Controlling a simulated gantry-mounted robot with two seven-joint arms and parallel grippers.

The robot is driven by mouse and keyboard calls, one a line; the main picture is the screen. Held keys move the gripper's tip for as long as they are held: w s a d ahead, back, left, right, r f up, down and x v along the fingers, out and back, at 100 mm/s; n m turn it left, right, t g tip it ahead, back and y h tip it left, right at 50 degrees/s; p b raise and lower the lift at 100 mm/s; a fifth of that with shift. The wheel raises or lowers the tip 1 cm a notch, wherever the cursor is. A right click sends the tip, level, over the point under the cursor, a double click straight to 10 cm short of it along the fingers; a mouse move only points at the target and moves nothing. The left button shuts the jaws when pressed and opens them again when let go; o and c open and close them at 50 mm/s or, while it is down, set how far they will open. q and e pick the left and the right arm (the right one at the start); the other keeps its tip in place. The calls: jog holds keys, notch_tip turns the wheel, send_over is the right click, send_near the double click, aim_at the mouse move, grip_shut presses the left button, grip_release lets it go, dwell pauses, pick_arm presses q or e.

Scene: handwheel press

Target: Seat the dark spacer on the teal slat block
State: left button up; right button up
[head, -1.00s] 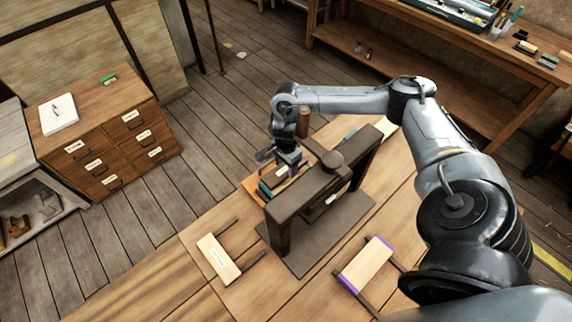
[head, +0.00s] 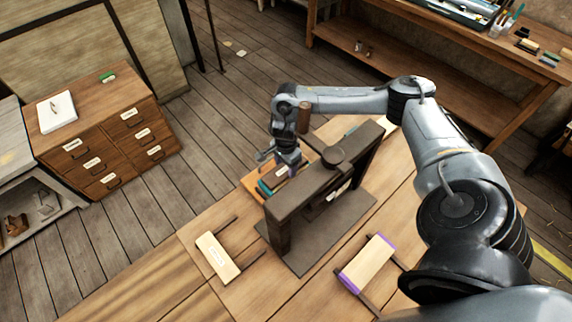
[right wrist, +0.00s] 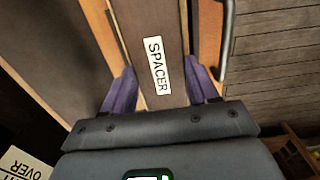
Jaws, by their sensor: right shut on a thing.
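The dark spacer (head: 272,181) is a brown-black bar with a white label reading SPACER, which also shows in the right wrist view (right wrist: 174,38). It lies just behind the press. My right gripper (head: 287,168) is shut on it, with purple fingers on both its sides in the right wrist view (right wrist: 161,92). The teal slat block (head: 264,190) shows as a teal edge directly under the spacer's left end; most of it is hidden. I cannot tell whether the spacer touches it. My left gripper is out of view.
The dark press frame (head: 320,178) with its round handwheel hub (head: 334,157) stands close in front of the gripper. An orange wooden tray edge (head: 250,184) shows beside the block.

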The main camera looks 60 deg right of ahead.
jog(key=shift+f, duration=0.1)
jog(key=o, duration=1.2)
jog(key=shift+r, duration=0.65)
notch_tip(320, 180, up, 10)
jog(key=p, duration=0.4)
jog(key=shift+f, duration=0.15)
